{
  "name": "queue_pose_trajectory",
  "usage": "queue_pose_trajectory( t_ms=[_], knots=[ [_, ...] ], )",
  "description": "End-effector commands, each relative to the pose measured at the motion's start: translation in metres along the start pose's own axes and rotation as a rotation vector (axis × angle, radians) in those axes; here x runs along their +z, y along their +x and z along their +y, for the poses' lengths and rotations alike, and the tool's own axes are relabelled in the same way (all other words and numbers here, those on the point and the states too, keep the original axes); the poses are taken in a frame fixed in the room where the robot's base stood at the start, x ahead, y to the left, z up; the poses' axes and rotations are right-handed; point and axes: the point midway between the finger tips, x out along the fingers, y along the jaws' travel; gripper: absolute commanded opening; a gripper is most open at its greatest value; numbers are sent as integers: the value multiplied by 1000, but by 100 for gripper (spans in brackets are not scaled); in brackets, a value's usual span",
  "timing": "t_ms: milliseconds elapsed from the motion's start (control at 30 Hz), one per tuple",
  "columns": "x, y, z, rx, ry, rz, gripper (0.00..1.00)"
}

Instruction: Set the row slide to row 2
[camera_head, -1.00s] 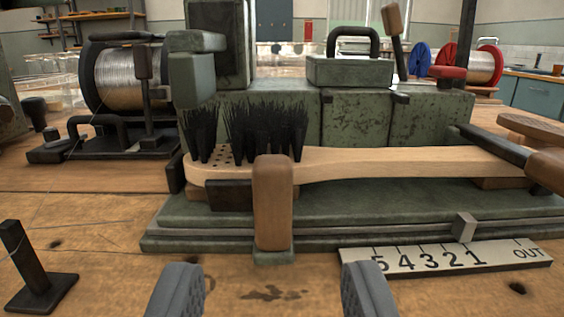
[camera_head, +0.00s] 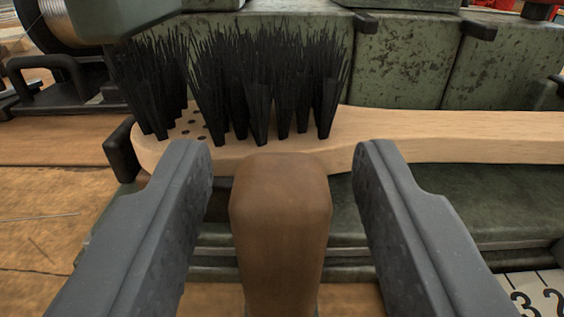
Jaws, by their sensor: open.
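The row slide's upright wooden handle (camera_head: 281,225) stands in front of the brush. My gripper (camera_head: 282,160) is open, with one dark jaw on each side of the handle and a gap visible on both sides. The wooden brush (camera_head: 440,133) lies on the green machine, with black bristle tufts (camera_head: 265,85) on its head and several empty holes at its left. The numbered scale plate (camera_head: 540,292) shows only partly at the lower right, with 3 and 2 readable. The slide's pointer is out of view.
The green machine body (camera_head: 400,65) stands behind the brush. A black clamp (camera_head: 121,150) sits at the brush's left end. A wire spool (camera_head: 95,18) is at the upper left. Bare wooden bench (camera_head: 45,225) lies to the left.

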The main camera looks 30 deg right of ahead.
Motion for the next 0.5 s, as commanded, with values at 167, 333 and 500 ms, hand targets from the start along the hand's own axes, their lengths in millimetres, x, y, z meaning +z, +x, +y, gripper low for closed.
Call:
queue_pose_trajectory(
  t_ms=[167, 333, 500],
  knots=[
    [0, 0, 0, 0, 0, 1, 42],
    [0, 0, 0, 1, 0, 1, 14],
    [0, 0, 0, 1, 0, 1, 0]
  ],
)
